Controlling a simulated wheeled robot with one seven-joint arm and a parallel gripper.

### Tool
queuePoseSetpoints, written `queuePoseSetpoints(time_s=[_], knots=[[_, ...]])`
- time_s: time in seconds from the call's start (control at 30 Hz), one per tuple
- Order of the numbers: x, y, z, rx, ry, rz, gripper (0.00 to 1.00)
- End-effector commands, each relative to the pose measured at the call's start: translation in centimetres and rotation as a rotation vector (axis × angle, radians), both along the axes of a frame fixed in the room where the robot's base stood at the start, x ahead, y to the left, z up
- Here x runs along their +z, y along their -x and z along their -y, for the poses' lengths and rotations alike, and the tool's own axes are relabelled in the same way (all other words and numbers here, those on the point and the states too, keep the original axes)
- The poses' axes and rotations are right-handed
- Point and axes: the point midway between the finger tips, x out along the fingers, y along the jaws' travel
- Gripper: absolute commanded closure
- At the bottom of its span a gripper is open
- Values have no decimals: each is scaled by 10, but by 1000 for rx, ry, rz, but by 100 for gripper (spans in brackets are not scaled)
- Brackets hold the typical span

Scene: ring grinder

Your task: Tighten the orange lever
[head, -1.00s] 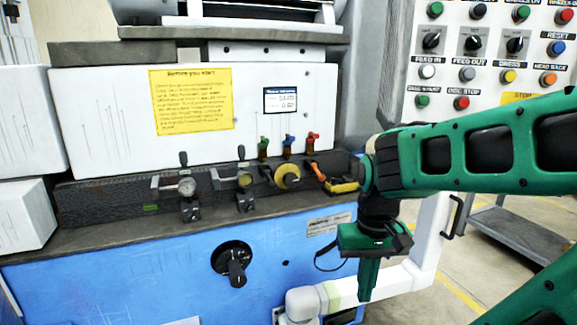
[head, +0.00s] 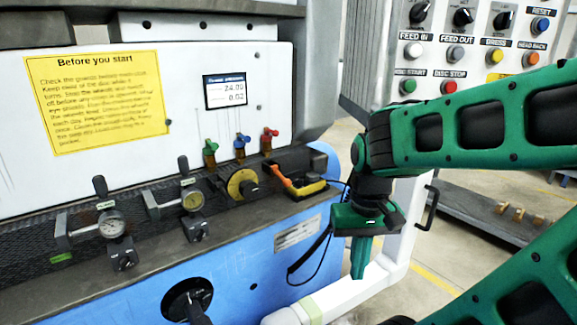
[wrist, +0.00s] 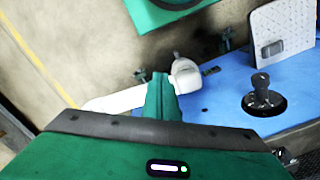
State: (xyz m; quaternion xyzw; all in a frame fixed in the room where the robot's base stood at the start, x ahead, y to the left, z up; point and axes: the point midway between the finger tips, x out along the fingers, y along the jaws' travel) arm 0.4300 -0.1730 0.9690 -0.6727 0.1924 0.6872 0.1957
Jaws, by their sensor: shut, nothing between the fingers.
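The orange lever (head: 281,176) sits at the right end of the dark ledge on the grinder, beside a yellow and black part (head: 302,188). It slants down to the right. My gripper (head: 361,262) hangs in front of the machine, to the right of the lever and lower in the picture, apart from it. Its green fingers are together, point down and hold nothing. In the wrist view the closed fingers (wrist: 160,95) show in front of a white pipe; I cannot make out the orange lever there.
Left of the lever are a yellow round knob (head: 242,184), two dial gauges (head: 112,225) and small green, blue and red valves (head: 240,146). A white pipe (head: 345,295) runs below my gripper. A black knob (head: 190,300) sticks out of the blue front. A button panel stands right.

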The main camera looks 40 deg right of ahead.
Motion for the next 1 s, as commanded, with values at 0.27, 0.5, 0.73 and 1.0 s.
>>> queuePoseSetpoints(time_s=[0.27,0.5,0.73,1.0], knots=[[0,0,0,0,0,0,100],[31,-25,17,-106,39,37,100],[111,-150,40,-467,115,150,100],[184,-278,28,-855,93,300,100]])
